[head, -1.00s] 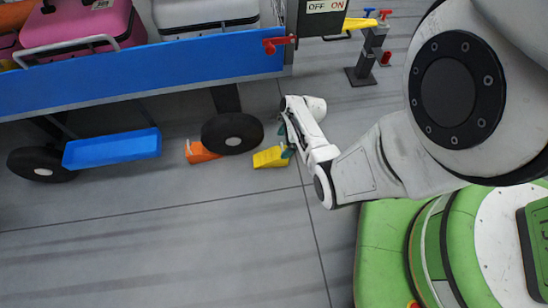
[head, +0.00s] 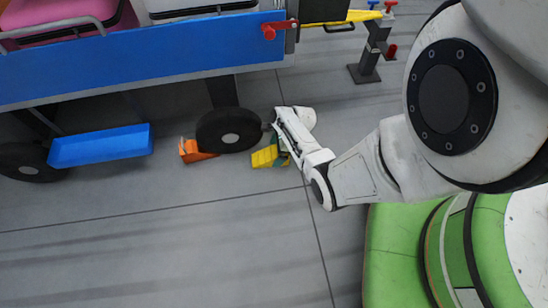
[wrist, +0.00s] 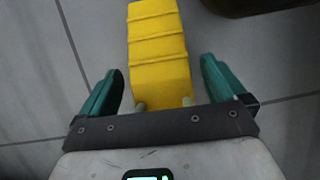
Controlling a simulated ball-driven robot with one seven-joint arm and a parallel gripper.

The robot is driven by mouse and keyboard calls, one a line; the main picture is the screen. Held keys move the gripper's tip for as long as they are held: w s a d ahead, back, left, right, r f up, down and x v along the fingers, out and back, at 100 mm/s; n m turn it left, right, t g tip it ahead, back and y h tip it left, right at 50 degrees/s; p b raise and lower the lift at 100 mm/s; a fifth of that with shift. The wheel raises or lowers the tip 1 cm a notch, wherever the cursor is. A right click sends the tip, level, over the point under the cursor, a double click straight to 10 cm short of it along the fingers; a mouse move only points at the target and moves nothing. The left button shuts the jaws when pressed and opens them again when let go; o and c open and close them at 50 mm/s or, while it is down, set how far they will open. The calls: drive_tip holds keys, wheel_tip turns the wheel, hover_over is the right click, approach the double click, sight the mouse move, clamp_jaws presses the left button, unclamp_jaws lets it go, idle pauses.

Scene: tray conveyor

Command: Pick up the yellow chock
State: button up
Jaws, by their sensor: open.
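The yellow chock (head: 264,157) lies on the floor just right of the cart's black wheel in the head view. In the wrist view the ridged yellow chock (wrist: 159,55) extends from the top edge down between my fingers. My gripper (wrist: 160,85) is open, with one teal finger on each side of the chock and a visible gap on both sides. In the head view my gripper (head: 284,152) is at the chock's right end, partly hidden by my wrist. The chock's near end reaches close to the gripper's dark palm bar.
A blue cart (head: 140,60) carries cases above. Its wheel (head: 229,131) stands between the yellow chock and an orange chock (head: 194,150). A blue tray (head: 100,147) hangs below the cart. A yellow tow bar (head: 352,17) and stand (head: 367,65) are behind. Open floor lies in front.

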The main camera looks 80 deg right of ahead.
drive_tip(key=shift+c, duration=0.2)
drive_tip(key=c, duration=1.5)
drive_tip(key=shift+r, duration=0.1)
